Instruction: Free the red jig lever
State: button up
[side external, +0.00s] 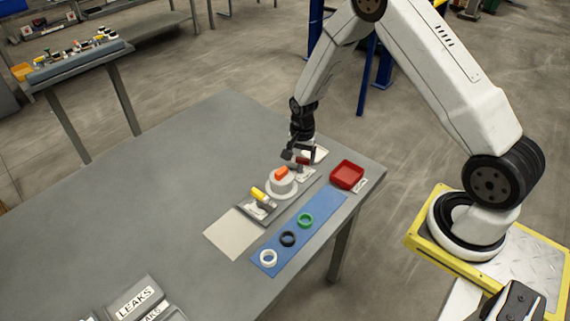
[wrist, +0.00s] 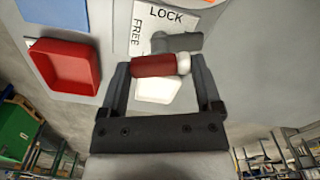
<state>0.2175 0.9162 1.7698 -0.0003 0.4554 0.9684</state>
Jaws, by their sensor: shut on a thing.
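The jig lever has a dark red grip (wrist: 153,65) with a white rounded end (wrist: 184,63) and a grey arm (wrist: 180,42). In the wrist view the red grip lies crosswise between the two fingers of my gripper (wrist: 160,68), which is shut on it. A white plate (wrist: 172,17) beside the lever carries the words LOCK and FREE. In the side view my gripper (side external: 300,152) is low over the table at the lever (side external: 303,160); the small size hides the lever's exact angle.
A white round fixture (side external: 283,186) with an orange part stands close to my gripper. A yellow-handled clamp (side external: 260,194) is beyond it. A red tray (side external: 347,175) is to the right. A blue mat (side external: 325,212) holds white, black and green rings.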

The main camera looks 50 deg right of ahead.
aim_at(301, 159)
jog(key=shift+m, duration=2.2)
jog(key=o, duration=1)
jog(key=shift+o, duration=0.2)
jog(key=shift+r, duration=0.1)
jog(key=shift+r, duration=3.85)
